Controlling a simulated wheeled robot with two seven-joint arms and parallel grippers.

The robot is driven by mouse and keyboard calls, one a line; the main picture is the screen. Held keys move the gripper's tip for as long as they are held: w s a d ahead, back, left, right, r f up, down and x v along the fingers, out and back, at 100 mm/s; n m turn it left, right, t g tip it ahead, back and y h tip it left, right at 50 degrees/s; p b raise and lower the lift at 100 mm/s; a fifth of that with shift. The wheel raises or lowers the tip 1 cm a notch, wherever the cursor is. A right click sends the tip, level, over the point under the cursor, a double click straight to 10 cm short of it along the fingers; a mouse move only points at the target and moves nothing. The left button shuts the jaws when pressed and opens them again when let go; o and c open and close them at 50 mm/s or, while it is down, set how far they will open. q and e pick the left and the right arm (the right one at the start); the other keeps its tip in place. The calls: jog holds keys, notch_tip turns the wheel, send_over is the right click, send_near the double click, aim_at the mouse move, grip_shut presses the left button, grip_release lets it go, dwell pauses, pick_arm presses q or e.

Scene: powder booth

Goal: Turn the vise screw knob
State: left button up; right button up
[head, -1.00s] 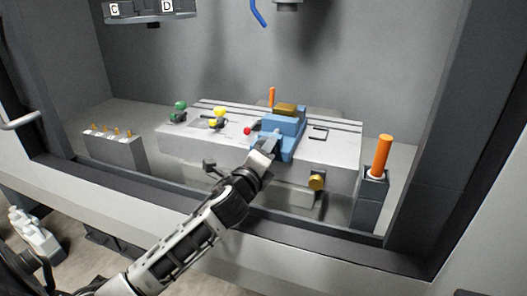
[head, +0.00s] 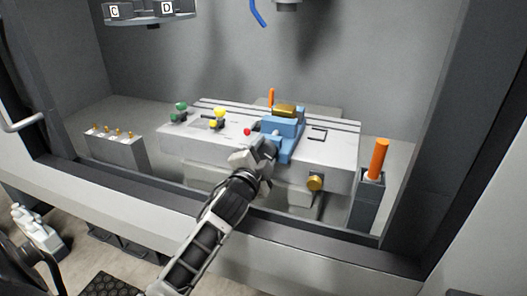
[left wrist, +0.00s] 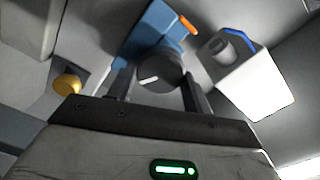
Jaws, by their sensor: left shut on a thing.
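The blue vise (head: 283,133) stands on the light grey slotted table (head: 335,150) and has a gold block (head: 285,111) at its top. My left gripper (head: 264,150) is at the near end of the vise. In the left wrist view, the vise screw knob (left wrist: 160,73) is round and black with a white mark on its face. The fingers of my left gripper (left wrist: 156,88) lie on either side of it, shut on it. In the head view the gripper mostly hides the knob. My right gripper is not in view.
A gold knob (head: 315,183) sits on the table's front. An orange cylinder (head: 379,158) stands in a dark holder (head: 369,200) at right. Green (head: 180,108) and yellow (head: 219,116) pieces and a red ball (head: 247,131) are left of the vise. A grey pegged block (head: 118,152) is far left.

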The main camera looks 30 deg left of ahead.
pick_arm(q)
jog(key=n+p, duration=0.1)
jog(key=n, duration=0.1)
jog(key=shift+r+n, duration=0.1)
jog(key=shift+n, duration=0.6)
jog(key=shift+n, duration=0.3)
jog(key=o, duration=1)
